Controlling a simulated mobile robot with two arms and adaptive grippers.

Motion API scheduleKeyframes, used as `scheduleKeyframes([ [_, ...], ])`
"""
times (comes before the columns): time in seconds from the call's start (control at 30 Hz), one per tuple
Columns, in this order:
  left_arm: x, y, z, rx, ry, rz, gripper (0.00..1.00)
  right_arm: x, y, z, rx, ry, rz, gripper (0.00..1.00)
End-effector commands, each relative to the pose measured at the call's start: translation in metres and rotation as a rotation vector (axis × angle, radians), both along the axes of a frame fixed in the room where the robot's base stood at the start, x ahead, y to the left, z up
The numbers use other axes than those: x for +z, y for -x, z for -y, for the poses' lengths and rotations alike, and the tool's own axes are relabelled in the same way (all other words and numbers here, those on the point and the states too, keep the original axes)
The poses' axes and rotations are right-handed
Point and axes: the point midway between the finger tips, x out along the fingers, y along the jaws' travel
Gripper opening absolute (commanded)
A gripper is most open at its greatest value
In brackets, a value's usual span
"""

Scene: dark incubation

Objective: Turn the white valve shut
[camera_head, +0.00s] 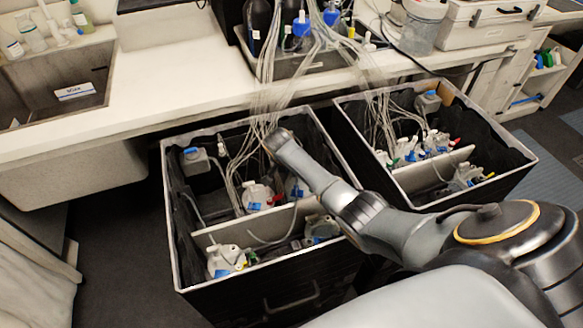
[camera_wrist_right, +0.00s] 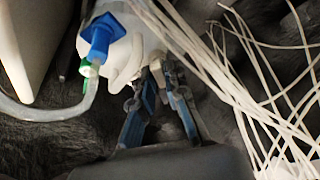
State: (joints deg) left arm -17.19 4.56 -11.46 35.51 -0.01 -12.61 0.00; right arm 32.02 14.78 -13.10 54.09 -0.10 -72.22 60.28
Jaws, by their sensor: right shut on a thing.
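In the right wrist view my right gripper (camera_wrist_right: 158,92), with blue-grey finger pads, reaches up to the underside of a white bottle-like container (camera_wrist_right: 128,58). Its fingers are closed on a small white part there, the white valve, which is mostly hidden between the fingertips. A blue fitting (camera_wrist_right: 101,36) with a white connector and a green piece sits on the container, left of the fingers. In the head view my right arm reaches over the left black bin (camera_head: 172,225); the fingers and valve cannot be made out there. My left gripper is not in view.
Thin clear tubes (camera_wrist_right: 265,75) run close to the right of my gripper. A light divider (camera_head: 225,234) crosses the left bin, with several bottles on both sides. A second black bin (camera_head: 505,190) stands to the right. A white counter (camera_head: 150,85) runs above.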

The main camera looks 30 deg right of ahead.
Motion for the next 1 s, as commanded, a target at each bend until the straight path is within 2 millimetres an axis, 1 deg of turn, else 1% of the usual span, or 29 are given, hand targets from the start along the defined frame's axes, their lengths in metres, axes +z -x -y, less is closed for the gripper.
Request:
scheduleKeyframes([
  [0.17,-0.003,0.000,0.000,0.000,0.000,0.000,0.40,-0.001,-0.002,-0.002,-0.168,-0.003,0.001,0.00],
  [0.37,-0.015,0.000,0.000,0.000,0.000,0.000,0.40,-0.003,-0.004,-0.002,-0.358,-0.002,0.001,0.00],
  [0.7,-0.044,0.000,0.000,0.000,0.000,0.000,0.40,-0.004,-0.006,-0.002,-0.665,-0.002,0.002,0.00],
  [1.0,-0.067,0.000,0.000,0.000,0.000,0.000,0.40,-0.003,-0.007,-0.001,-0.855,-0.001,0.003,0.00],
])
